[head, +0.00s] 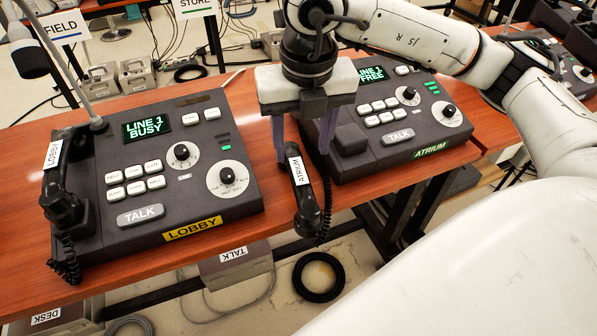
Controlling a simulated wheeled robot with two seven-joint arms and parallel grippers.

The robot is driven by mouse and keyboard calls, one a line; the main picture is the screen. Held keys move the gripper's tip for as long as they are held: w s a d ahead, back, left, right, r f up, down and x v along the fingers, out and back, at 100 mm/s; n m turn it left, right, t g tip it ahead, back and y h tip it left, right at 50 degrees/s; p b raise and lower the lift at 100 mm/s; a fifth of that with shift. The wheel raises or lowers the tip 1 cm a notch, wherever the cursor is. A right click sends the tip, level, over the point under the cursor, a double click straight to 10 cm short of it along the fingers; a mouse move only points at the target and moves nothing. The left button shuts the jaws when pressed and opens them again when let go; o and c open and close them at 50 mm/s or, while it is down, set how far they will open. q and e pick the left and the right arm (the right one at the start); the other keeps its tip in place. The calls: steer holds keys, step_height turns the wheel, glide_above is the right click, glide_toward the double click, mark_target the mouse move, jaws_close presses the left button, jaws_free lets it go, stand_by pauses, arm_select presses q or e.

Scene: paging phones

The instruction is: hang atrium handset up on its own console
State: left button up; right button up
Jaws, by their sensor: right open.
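The atrium handset (301,172) is black with a white ATRIUM label. It lies off its console, between the two consoles, with its lower end at the table's front edge. My right gripper (303,150) is open, its two fingers pointing down on either side of the handset's upper part; I cannot tell whether they touch it. The atrium console (437,128) is on the right, its screen reading LINE 1 FREE. A dark raised block (350,139) at its left side holds no handset. My gripper and arm hide part of its back. My left gripper is not in view.
The lobby console (205,205) stands on the left, its screen reading LINE 1 BUSY, with the lobby handset (57,180) on its left side. A coiled cord (325,205) hangs beside the atrium handset. The wooden table (277,215) has little bare room between the consoles.

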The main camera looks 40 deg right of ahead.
mark_target(299, 171)
steer(key=f, duration=0.3)
steer(key=w+f, duration=0.1)
steer(key=f, duration=0.4)
steer(key=shift+w+d+f, duration=0.2)
steer(key=shift+f, duration=0.15)
jaws_close()
